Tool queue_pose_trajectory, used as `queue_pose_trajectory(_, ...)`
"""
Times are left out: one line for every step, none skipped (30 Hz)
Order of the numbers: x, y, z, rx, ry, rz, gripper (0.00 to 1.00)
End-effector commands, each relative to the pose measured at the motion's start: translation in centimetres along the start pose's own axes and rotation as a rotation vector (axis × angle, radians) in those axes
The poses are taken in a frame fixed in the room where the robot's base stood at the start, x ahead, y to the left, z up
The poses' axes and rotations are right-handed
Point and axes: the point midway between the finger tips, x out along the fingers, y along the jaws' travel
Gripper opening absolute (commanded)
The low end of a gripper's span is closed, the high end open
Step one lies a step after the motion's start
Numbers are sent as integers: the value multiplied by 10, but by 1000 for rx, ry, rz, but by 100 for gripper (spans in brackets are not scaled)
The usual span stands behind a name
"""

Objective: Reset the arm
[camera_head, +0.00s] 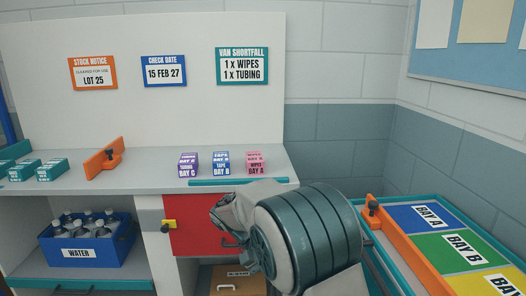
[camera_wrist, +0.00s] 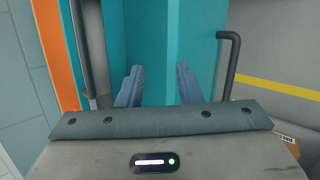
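My arm (camera_head: 305,238) is folded low at the front in the head view, with its large ribbed joint covering part of the scene. My gripper (camera_wrist: 157,88) shows in the wrist view. Its two blue-grey fingers stand apart with nothing between them. Behind the fingers are a teal surface and a dark handle-like bar (camera_wrist: 229,62). The fingertips do not show clearly in the head view.
The counter holds purple, blue and pink boxes (camera_head: 222,163), teal boxes (camera_head: 37,170) and an orange divider (camera_head: 104,158). Below are a blue WATER crate (camera_head: 84,252) and a red door (camera_head: 192,226). A tray with coloured bays (camera_head: 374,219) stands at right.

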Motion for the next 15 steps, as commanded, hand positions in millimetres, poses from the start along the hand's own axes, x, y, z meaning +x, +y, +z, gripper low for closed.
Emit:
queue_pose_trajectory(-7,24,15,3,4,-60,32)
queue_pose_trajectory(-8,32,22,0,7,-91,32)
queue_pose_trajectory(-9,43,31,-1,13,-134,32)
queue_pose_trajectory(-10,51,38,-1,19,-166,32)
queue_pose_trajectory(-10,58,46,-1,26,-197,32)
queue_pose_trajectory(-12,68,56,1,36,-238,32)
queue_pose_trajectory(-13,75,63,2,47,-267,32)
queue_pose_trajectory(-14,81,71,5,56,-296,32)
queue_pose_trajectory(-16,89,81,7,71,-333,32)
queue_pose_trajectory(-16,95,89,13,83,-361,32)
queue_pose_trajectory(-18,101,96,15,95,-387,32)
queue_pose_trajectory(-19,108,107,22,112,-421,32)
queue_pose_trajectory(-20,113,114,28,127,-445,32)
queue_pose_trajectory(-21,117,122,33,142,-469,32)
queue_pose_trajectory(-23,123,132,42,163,-499,32)
